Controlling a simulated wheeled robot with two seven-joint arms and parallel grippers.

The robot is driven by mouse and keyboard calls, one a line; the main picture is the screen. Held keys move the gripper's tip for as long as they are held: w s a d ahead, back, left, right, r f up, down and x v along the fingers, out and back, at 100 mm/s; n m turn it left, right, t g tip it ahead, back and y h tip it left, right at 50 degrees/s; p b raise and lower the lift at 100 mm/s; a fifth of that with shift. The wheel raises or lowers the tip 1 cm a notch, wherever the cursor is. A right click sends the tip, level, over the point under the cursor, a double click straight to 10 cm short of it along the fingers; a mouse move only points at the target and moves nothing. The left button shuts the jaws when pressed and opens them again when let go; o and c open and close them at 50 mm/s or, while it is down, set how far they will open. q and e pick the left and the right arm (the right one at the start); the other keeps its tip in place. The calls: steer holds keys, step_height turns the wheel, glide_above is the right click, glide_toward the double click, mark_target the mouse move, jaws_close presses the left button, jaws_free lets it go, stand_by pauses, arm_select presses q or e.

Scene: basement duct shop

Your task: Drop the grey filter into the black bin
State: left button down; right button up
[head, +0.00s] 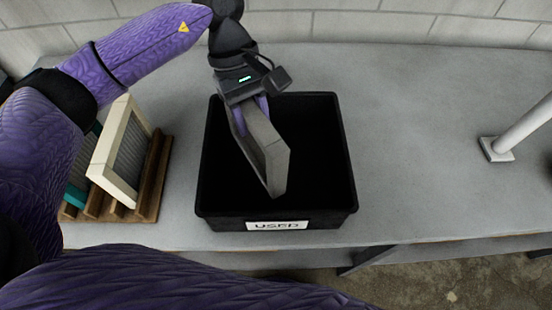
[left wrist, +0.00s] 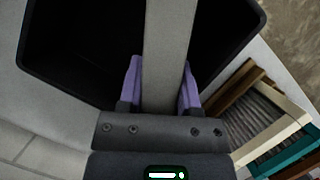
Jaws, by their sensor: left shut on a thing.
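The grey filter (head: 264,150) is a flat grey-framed panel, held tilted over the black bin (head: 342,160). My left gripper (head: 254,112) is shut on the filter's upper edge, and the filter's lower corner hangs within the bin's outline. In the left wrist view the filter (left wrist: 167,50) runs edge-on between the two purple fingers of my left gripper (left wrist: 160,88), with the bin (left wrist: 85,60) behind it. The bin has a white label reading "USED" on its front. I cannot tell how far below the rim the filter reaches. My right gripper is not in view.
A wooden slotted rack (head: 155,185) left of the bin holds a cream-framed filter (head: 108,160) and a teal-framed one (head: 76,194). A white post with a square foot (head: 496,149) stands at right. The grey bench (head: 420,150) between bin and post is clear.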

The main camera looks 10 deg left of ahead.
arm_select(q)
step_height(320, 180, up, 10)
steer(key=w+d+n+t+p, duration=0.2)
steer(key=n+t+p, duration=0.55)
steer(key=n, duration=0.85)
step_height(320, 180, down, 6)
steer(key=g+b, duration=0.1)
steer(key=b, duration=0.2)
steer(key=shift+w+n, duration=0.2)
steer(key=shift+n, duration=0.1)
steer(key=shift+c, duration=1)
jaws_free()
steer(key=shift+f+g, duration=0.1)
steer(key=shift+g, duration=0.15)
steer(key=v, duration=0.7)
steer(key=shift+a, duration=0.25)
